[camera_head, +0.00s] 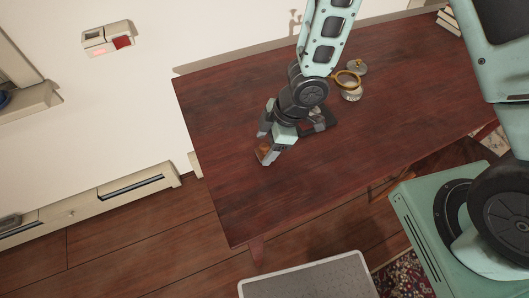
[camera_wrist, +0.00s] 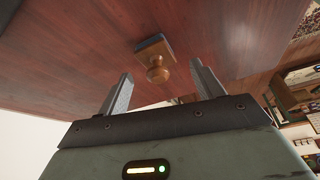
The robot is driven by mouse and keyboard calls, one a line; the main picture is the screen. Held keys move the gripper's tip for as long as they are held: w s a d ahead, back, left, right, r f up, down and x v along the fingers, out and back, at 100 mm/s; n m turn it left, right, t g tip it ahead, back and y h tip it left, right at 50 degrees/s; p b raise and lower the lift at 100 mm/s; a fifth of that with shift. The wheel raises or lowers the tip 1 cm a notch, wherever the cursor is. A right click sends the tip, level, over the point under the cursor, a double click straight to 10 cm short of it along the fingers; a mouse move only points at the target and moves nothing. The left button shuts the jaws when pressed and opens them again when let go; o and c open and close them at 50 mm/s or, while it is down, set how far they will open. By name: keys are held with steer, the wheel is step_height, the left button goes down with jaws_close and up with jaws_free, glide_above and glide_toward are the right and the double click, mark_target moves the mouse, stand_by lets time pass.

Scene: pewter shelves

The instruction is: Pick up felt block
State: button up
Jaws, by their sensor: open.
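The felt block (camera_wrist: 155,47) is a small block with a dark blue-grey base and a round wooden knob on top. In the wrist view it rests on the reddish-brown table (camera_wrist: 80,60), in line with the gap between my fingers and beyond their tips. My gripper (camera_wrist: 161,70) is open, with nothing between its two fingers. In the head view my gripper (camera_head: 265,146) is low over the left part of the table (camera_head: 230,200). A brown bit of the block (camera_head: 261,152) shows beside the fingers; the rest is hidden by them.
A dark flat tray-like thing (camera_head: 328,117) lies right of my gripper, partly behind my arm. A glass jar (camera_head: 351,94) with a gold ring stands farther right, a round lid (camera_head: 357,67) behind it. The table's front left is clear. A wall runs along the back.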

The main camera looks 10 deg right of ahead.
mark_target(262, 146)
steer(key=shift+x, duration=1.4)
steer(key=c, duration=1.1)
steer(key=shift+o, duration=0.2)
step_height(262, 146, up, 10)
steer(key=p, duration=0.3)
steer(key=shift+o, duration=0.4)
